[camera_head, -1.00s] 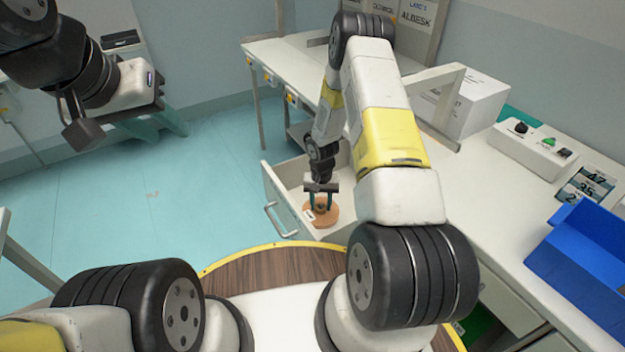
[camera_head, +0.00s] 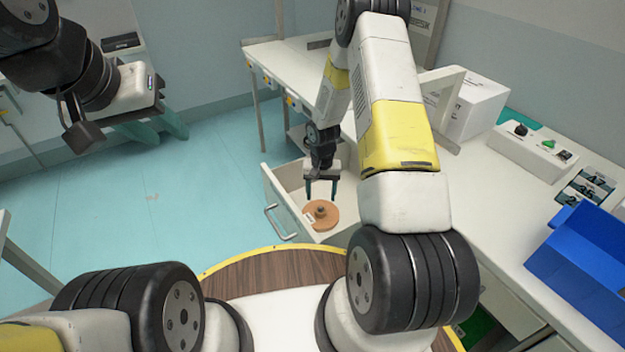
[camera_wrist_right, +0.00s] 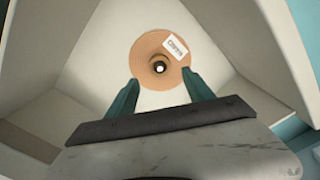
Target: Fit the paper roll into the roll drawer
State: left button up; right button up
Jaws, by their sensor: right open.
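The brown paper roll (camera_head: 328,219) lies flat inside the open roll drawer (camera_head: 285,212), with a white label on its upper face. A small grey piece shows at its centre; I cannot tell if it is the core or a post. My left gripper (camera_head: 158,127) is open and empty at the upper left, far from the drawer.
The white bench (camera_head: 490,215) runs along the right, with a blue bin (camera_head: 585,265), a button box (camera_head: 530,150) and a white carton (camera_head: 475,105) on it. The drawer sticks out from under the bench. The teal floor (camera_head: 200,190) to the left is clear.

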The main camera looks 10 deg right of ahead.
notch_tip(320, 180, up, 5)
notch_tip(320, 180, up, 12)
jog(key=r+t, duration=0.1)
send_over(321, 207)
jog(key=s+r+n+t, duration=0.15)
jog(key=s+r, duration=0.35)
jog(key=r, duration=0.7)
jog(key=s+a+r+n+t+y, duration=0.1)
jog(key=s+r+t, duration=0.1)
jog(key=s+r, duration=0.5)
jog(key=s+a+r+n+t+y, duration=0.1)
jog(key=s+r, duration=0.6)
jog(key=s, duration=0.5)
jog(key=shift+a+t, duration=0.15)
jog(key=shift+t, duration=0.2)
jog(key=shift+s, duration=0.1)
